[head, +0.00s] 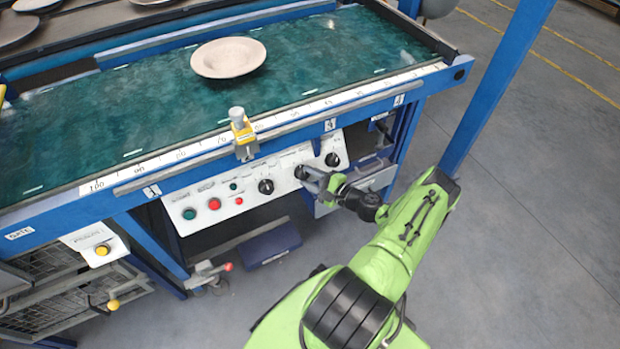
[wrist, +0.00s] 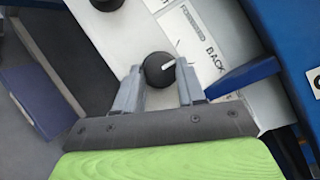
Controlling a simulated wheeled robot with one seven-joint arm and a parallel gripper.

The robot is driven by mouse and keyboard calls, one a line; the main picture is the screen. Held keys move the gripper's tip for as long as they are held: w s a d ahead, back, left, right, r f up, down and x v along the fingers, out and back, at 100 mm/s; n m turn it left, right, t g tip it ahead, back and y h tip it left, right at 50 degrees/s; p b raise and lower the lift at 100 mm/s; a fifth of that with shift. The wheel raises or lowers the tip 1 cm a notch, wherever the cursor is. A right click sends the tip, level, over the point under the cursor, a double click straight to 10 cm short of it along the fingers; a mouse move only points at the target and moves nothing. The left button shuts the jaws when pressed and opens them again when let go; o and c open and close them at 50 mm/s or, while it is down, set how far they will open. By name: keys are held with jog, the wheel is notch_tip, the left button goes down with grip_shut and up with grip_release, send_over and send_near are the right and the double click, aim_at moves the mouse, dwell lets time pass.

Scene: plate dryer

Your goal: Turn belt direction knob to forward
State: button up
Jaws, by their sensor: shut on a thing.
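The black round knob (wrist: 159,69) with a white pointer line sits between the two fingers of my gripper (wrist: 158,75) in the wrist view. The fingers are shut on its sides. The pointer slants to the upper right, roughly toward the printed word BACK (wrist: 212,52). In the head view my gripper (head: 311,179) is at the front control panel (head: 218,190), between two other black knobs. The held knob is mostly hidden there by the fingers.
Black knobs flank my gripper, one on the left (head: 266,186) and one on the right (head: 333,160). Red and green buttons (head: 214,204) are farther left. A plate (head: 228,57) lies on the green belt (head: 330,45) above. A blue post (head: 495,90) stands at right.

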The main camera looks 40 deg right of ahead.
jog(key=n+g, duration=0.1)
jog(key=n, duration=0.1)
jog(key=n+g+y, duration=0.1)
jog(key=n, duration=0.1)
jog(key=n+g, duration=0.1)
jog(key=n, duration=0.2)
jog(key=shift+w+d+r+g+y+p, duration=0.1)
jog(key=shift+d+r+g+y+p, duration=0.1)
jog(key=shift+r+g+y+p, duration=0.15)
dwell(0.4)
jog(key=o, duration=1.1)
jog(key=shift+c, duration=0.2)
jog(key=p+v, duration=0.3)
jog(key=v, duration=1.2)
jog(key=shift+s+r+p, duration=0.15)
jog(key=shift+s+p, duration=0.15)
jog(key=shift+p, duration=0.1)
jog(key=shift+d, duration=0.1)
